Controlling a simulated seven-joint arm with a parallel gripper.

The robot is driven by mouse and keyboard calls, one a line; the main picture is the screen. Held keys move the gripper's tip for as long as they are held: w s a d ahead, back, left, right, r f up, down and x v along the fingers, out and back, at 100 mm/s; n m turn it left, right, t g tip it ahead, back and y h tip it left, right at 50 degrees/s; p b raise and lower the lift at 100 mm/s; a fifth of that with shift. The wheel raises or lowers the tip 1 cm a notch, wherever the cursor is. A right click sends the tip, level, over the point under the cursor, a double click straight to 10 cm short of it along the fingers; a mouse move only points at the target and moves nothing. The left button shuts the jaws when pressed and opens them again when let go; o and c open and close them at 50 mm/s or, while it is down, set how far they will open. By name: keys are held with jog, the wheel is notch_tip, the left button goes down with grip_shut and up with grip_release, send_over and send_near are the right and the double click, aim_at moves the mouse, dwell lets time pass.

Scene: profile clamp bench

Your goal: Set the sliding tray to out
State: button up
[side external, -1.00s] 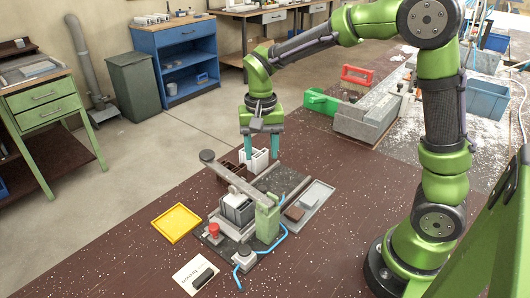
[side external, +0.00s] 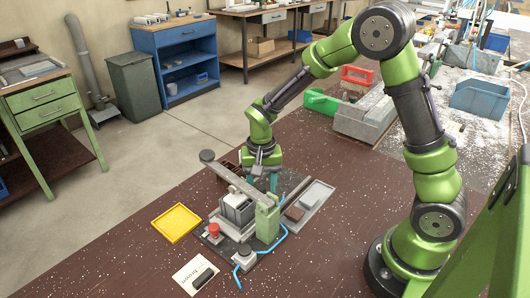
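A shallow light grey tray (side external: 318,195) lies at the right side of the clamp fixture; I take it for the sliding tray, but cannot be sure. A brown block (side external: 295,213) sits at its near end. My gripper (side external: 264,179) points down, low behind the fixture's long grey lever (side external: 238,182), to the left of the tray and apart from it. Its teal fingers are partly hidden by the lever and the green post, so their gap and anything between them cannot be made out.
The green clamp post (side external: 267,220), grey block (side external: 237,209), red button (side external: 214,230) and blue hose (side external: 283,234) crowd the fixture. A yellow tray (side external: 176,223) and a label card (side external: 190,275) lie to the left. The brown bench (side external: 345,235) is clear at right.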

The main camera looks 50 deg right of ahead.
grip_shut()
jog(key=shift+d, duration=0.1)
send_over(290, 175)
jog(key=shift+w+d, duration=0.1)
jog(key=shift+d, duration=0.1)
jog(key=shift+c, duration=0.2)
grip_release()
jog(key=shift+d, duration=0.1)
jog(key=shift+o, duration=0.8)
jog(key=shift+a, duration=0.2)
notch_tip(290, 175, up, 17)
